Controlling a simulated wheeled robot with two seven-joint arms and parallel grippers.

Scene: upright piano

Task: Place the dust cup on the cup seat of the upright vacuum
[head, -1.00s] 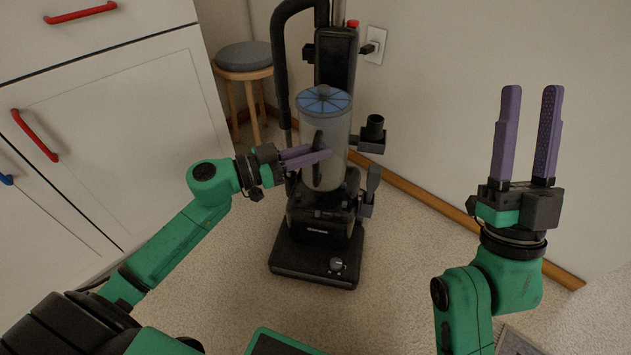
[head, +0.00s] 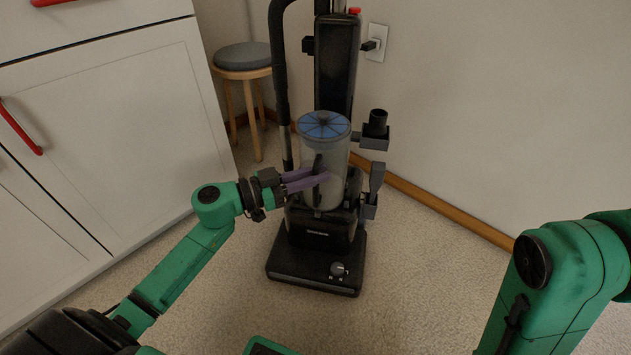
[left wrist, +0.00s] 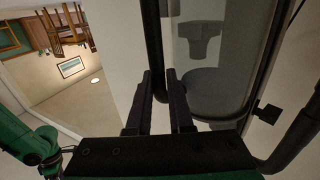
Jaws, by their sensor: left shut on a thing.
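The dust cup (head: 327,165) is a clear grey cylinder with a blue segmented lid. It stands upright over the base of the black upright vacuum (head: 316,262), in front of its body. My left gripper (head: 322,178) is shut on the cup's dark handle, on the side facing me. In the left wrist view the fingers (left wrist: 159,100) close around the dark handle bar (left wrist: 153,50), with the clear cup wall (left wrist: 208,65) beside it. The cup seat is hidden behind the cup and gripper, so I cannot tell whether the cup touches it. My right gripper is out of view.
A grey-topped stool (head: 243,57) stands behind left, and a white cabinet (head: 120,120) with red handles is at left. A black nozzle holder (head: 375,130) sticks out right of the vacuum. Carpet at front right is clear.

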